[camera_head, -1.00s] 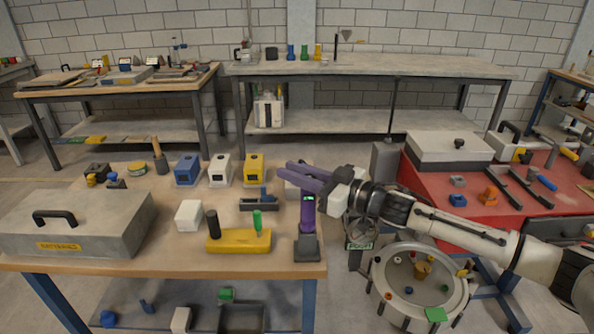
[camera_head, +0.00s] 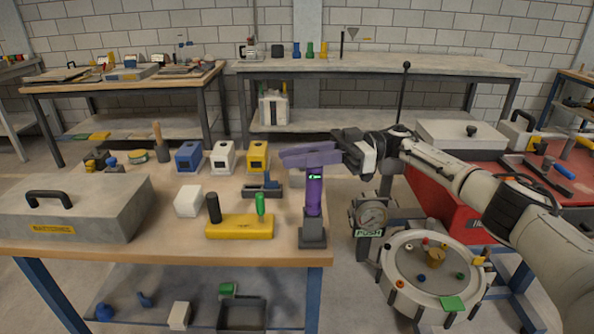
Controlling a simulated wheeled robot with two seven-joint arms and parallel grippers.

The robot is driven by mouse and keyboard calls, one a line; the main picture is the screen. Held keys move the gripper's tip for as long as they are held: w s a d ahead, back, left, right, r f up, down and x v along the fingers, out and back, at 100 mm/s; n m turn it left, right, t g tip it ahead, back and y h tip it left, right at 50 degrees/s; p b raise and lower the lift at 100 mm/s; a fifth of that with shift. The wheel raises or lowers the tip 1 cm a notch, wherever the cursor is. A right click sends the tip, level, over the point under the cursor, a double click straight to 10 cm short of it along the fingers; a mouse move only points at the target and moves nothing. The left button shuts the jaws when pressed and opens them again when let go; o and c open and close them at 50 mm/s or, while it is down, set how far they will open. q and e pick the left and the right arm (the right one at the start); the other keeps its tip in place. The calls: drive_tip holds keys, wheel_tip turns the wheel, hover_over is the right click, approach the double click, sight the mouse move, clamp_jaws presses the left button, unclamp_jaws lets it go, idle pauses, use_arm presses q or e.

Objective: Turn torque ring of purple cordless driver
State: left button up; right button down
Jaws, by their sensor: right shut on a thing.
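The purple cordless driver (camera_head: 314,194) stands upright on its dark base (camera_head: 313,236) at the right front corner of the wooden table. A small green light shows at the top of its handle. Its purple upper part (camera_head: 308,155) lies nearly level. My right gripper (camera_head: 346,153) comes in from the right and is shut on the driver at the right end of this upper part. The torque ring cannot be told apart; the gripper may hide it. My left gripper is not in view.
Left of the driver are a yellow block (camera_head: 240,228) with pegs, a white cube (camera_head: 188,201) and a grey lidded case (camera_head: 75,212). Right of it are a gauge (camera_head: 372,217) with a PUSH sign and a round tray (camera_head: 398,293). A red bench (camera_head: 440,198) stands behind.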

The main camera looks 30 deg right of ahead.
use_arm(q)
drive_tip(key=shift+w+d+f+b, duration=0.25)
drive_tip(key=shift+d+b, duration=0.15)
drive_tip(key=shift+b, duration=0.15)
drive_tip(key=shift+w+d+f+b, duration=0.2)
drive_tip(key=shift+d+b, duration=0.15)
drive_tip(key=shift+b, duration=0.2)
use_arm(e)
drive_tip(key=shift+s+a+n+g, duration=0.1)
drive_tip(key=shift+s+n+g, duration=0.15)
drive_tip(key=shift+n+g, duration=0.7)
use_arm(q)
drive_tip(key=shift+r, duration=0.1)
use_arm(e)
drive_tip(key=shift+g, duration=0.25)
drive_tip(key=c, duration=1.6)
unclamp_jaws()
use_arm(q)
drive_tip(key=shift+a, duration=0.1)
